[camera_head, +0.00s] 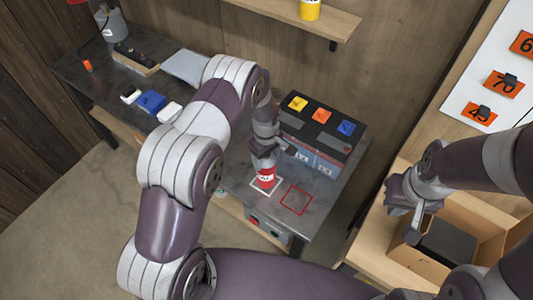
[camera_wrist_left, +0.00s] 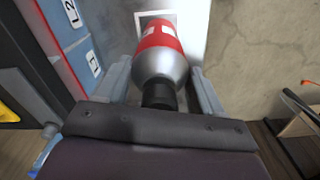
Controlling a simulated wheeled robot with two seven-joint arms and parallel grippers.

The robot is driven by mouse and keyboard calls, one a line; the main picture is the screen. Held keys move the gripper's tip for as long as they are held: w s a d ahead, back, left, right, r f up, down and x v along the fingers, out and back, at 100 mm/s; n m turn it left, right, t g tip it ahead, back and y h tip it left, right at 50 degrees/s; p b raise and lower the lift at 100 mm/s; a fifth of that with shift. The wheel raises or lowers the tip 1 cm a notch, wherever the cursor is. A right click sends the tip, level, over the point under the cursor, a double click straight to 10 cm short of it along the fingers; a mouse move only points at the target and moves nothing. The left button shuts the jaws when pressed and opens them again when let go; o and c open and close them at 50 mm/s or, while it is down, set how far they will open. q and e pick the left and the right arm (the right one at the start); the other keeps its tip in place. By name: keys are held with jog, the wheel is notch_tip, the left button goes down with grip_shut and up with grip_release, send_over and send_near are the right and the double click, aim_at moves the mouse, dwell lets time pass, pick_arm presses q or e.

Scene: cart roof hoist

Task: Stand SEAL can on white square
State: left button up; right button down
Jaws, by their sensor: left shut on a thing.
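A red can (camera_head: 266,176) with a white label stands upright at the white square outline (camera_head: 263,191) on the dark bench; its lettering is too small to read surely. My left gripper (camera_head: 265,160) is shut on the can from above. Whether the can's base touches the bench is hard to tell. My right gripper (camera_head: 403,200) is at the right, above the cardboard box, with its fingers too small to judge.
A red square outline (camera_head: 297,201) is just right of the white one. A dark case (camera_head: 318,130) with yellow, orange and blue blocks stands behind. An open cardboard box (camera_head: 410,250) is at the right. Small items and a grey bucket (camera_head: 112,25) stand on the left bench.

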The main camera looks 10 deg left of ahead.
pick_arm(q)
jog(key=shift+f, duration=0.25)
jog(key=shift+w+f, duration=0.1)
jog(key=shift+w, duration=0.05)
jog(key=shift+f, duration=0.1)
jog(key=o, duration=1.7)
